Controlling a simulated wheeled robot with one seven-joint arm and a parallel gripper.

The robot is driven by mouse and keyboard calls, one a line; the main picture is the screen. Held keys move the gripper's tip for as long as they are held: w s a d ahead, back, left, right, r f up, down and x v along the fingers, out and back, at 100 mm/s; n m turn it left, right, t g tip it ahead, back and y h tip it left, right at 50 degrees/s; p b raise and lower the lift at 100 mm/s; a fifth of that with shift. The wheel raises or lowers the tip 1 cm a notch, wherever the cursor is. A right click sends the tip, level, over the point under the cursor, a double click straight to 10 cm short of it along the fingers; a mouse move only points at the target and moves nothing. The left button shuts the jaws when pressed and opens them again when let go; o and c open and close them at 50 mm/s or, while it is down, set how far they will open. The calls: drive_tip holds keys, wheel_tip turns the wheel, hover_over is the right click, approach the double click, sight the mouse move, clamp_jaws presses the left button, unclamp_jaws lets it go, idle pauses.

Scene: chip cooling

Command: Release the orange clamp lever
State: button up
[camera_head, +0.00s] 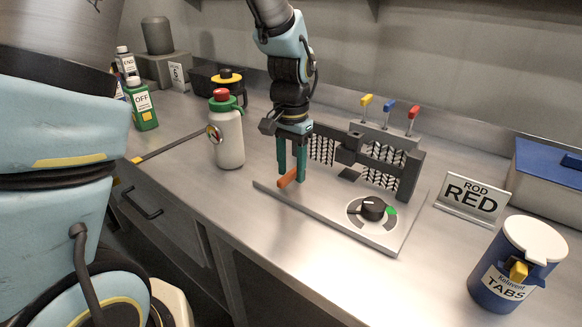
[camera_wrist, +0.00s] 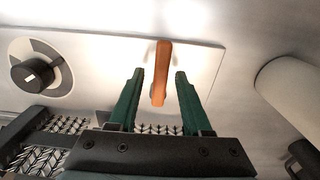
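The orange clamp lever (camera_head: 287,178) sits at the left end of the grey fixture plate (camera_head: 335,216). My gripper (camera_head: 291,178) points down over it with two teal fingers. In the wrist view the lever (camera_wrist: 160,72) lies between the two fingertips (camera_wrist: 159,76), with a gap on each side. The gripper is open and holds nothing. In the head view one finger partly covers the lever. The clamp's dark bars with chevron-patterned strips (camera_head: 384,163) stand on the plate behind and right of the lever.
A round black knob (camera_head: 372,208) is on the plate's front right. A white bottle with a red and green top (camera_head: 227,135) stands left of my gripper. Yellow, blue and red levers (camera_head: 388,108) rise behind. The ROD RED sign (camera_head: 471,200) and blue TABS canister (camera_head: 513,265) are at right.

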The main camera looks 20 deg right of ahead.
sight(291, 173)
wheel_tip(291, 173, up, 11)
drive_tip(key=b, duration=0.1)
drive_tip(key=shift+b, duration=0.35)
idle(0.3)
drive_tip(key=shift+f, duration=0.15)
drive_tip(key=a+f+n, duration=0.3)
drive_tip(key=a, duration=0.7)
drive_tip(key=w+a+f+n+t, duration=0.1)
drive_tip(key=a+f+n, duration=0.2)
drive_tip(key=a, duration=0.7)
drive_tip(key=a+f+n, duration=0.2)
drive_tip(key=a+n, duration=0.2)
drive_tip(key=a, duration=0.6)
drive_tip(key=shift+w+f+n+t, duration=0.15)
drive_tip(key=shift+f+n+t, duration=0.15)
drive_tip(key=shift+f+n, duration=0.1)
drive_tip(key=shift+o, duration=0.3)
